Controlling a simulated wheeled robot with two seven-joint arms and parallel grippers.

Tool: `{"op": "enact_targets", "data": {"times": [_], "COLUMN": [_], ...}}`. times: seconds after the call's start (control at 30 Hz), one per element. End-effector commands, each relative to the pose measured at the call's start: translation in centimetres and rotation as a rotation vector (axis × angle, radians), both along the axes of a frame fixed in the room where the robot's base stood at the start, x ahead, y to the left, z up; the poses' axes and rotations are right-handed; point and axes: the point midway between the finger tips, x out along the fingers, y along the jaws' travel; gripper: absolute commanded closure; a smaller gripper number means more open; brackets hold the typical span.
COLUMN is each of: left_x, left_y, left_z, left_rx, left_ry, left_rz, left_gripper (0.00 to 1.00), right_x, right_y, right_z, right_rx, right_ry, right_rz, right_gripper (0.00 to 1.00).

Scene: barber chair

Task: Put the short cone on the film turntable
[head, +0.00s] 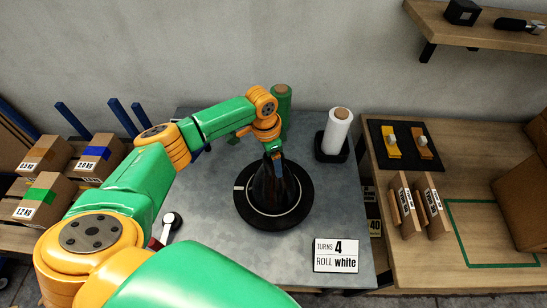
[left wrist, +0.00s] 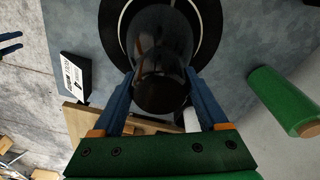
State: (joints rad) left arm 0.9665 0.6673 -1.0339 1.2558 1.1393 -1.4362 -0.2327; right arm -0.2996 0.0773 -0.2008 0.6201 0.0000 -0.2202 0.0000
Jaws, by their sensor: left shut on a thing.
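The film turntable (head: 300,213) is a round black disc with a white ring, on the grey table in the head view. Its rim also shows in the left wrist view (left wrist: 113,28). A dark, glossy cone (head: 276,190) is upright over the middle of the disc. I cannot tell whether its base touches the disc. My left gripper (head: 273,156) reaches down from above and is shut on the upper part of the cone. In the left wrist view, its blue fingers (left wrist: 160,78) sit on both sides of the cone (left wrist: 163,45). My right gripper is not in view.
A green film roll (head: 281,105) and a white film roll (head: 336,132) stand behind the turntable. A card (head: 336,255) reads "TURNS 4, ROLL white". Boxes (head: 40,195) are at left. A wooden bench (head: 450,165) is at right, with a shelf (head: 465,30) above.

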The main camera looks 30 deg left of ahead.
Motion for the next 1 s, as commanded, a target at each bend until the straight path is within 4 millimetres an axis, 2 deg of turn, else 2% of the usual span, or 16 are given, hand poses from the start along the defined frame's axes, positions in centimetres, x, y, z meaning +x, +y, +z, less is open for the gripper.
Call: {"op": "enact_targets", "data": {"times": [0.13, 0.17, 0.23, 0.43, 0.53, 0.67, 0.8, 0.9, 1.0], "left_x": [0.0, 0.0, 0.0, 0.0, 0.0, -0.1, -0.4, -0.6, -0.7], "left_y": [0.0, 0.0, 0.0, 0.0, 0.0, 0.3, 0.7, 0.9, 1.0], "left_z": [0.0, -0.1, 0.0, 0.0, 0.7, 3.8, 7.7, 10.0, 11.4], "left_rx": [-0.001, 0.000, 0.000, 0.000, -0.001, -0.001, -0.002, -0.002, -0.001], "left_ry": [-0.001, 0.000, 0.000, 0.000, -0.002, -0.006, -0.006, -0.004, -0.003], "left_rz": [0.000, 0.000, 0.000, 0.000, 0.000, -0.002, -0.001, 0.001, 0.002], "left_gripper": [1.00, 0.19, 0.00, 0.00, 0.00, 0.00, 0.00, 0.00, 0.00], "right_x": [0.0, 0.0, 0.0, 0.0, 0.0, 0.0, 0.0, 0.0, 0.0], "right_y": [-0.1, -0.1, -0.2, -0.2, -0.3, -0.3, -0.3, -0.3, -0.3], "right_z": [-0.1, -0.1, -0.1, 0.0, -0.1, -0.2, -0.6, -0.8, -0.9], "right_rx": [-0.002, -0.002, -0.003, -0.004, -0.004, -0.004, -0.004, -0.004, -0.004], "right_ry": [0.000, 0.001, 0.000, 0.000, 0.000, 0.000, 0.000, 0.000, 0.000], "right_rz": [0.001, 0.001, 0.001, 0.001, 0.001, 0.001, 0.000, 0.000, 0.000], "right_gripper": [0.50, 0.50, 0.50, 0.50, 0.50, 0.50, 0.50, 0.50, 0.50]}}
